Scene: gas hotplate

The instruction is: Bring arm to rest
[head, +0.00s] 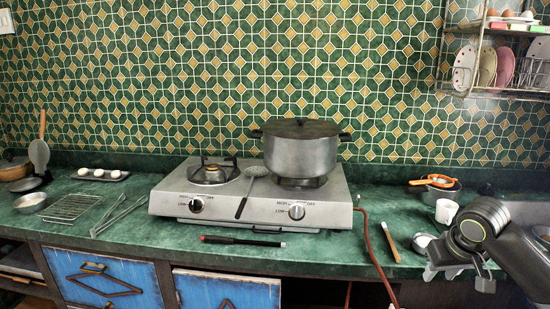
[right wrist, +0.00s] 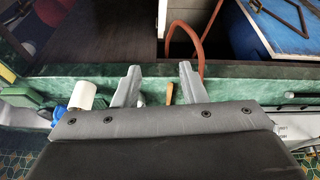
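My right arm comes in at the right of the head view. My right gripper (head: 457,275) is over the front edge of the counter, fingers pointing down and forward. In the right wrist view the two grey fingers of my right gripper (right wrist: 160,70) stand apart with nothing between them. My left arm and gripper do not show. The gas hotplate (head: 227,208) stands mid-counter with a lidded steel pot (head: 300,152) on its right burner. The left burner (head: 210,173) is bare. Both knobs (head: 196,205) face the front.
A white cup (head: 446,211), a wooden-handled tool (head: 391,242) and a strainer with orange handles (head: 435,182) lie near my right gripper. A red hose (head: 375,255) hangs over the counter edge. A dish rack (head: 493,60) hangs upper right. A blue cabinet door (head: 226,290) is below.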

